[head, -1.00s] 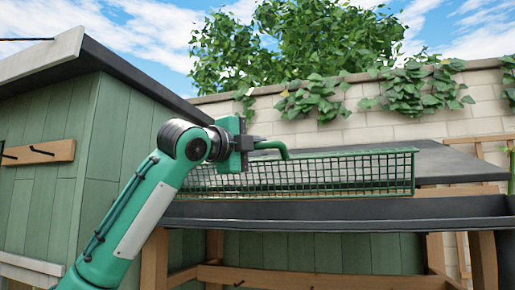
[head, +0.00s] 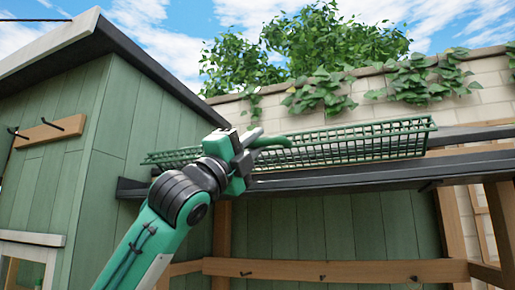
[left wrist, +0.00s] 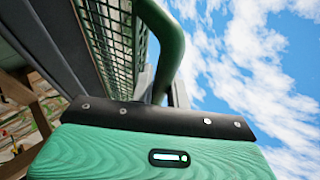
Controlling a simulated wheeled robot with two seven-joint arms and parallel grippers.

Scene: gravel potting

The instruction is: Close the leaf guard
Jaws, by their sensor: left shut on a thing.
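The leaf guard (head: 350,143) is a long green mesh panel in a green frame, lying along the dark gutter (head: 350,180) and tilted, its near side raised above the trough. My left gripper (head: 249,143) is shut on the guard's curved green handle (head: 275,141). In the left wrist view the handle (left wrist: 168,45) rises from between the jaws, with the mesh (left wrist: 112,35) to its left. The fingertips are mostly hidden there by the gripper body. Whether the guard touches the gutter is unclear. My right gripper is not in view.
A green shed (head: 130,140) with an overhanging dark roof stands close on the left. A wooden rail with hooks (head: 340,270) runs below the gutter. A pale brick wall (head: 460,100) with ivy stands behind.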

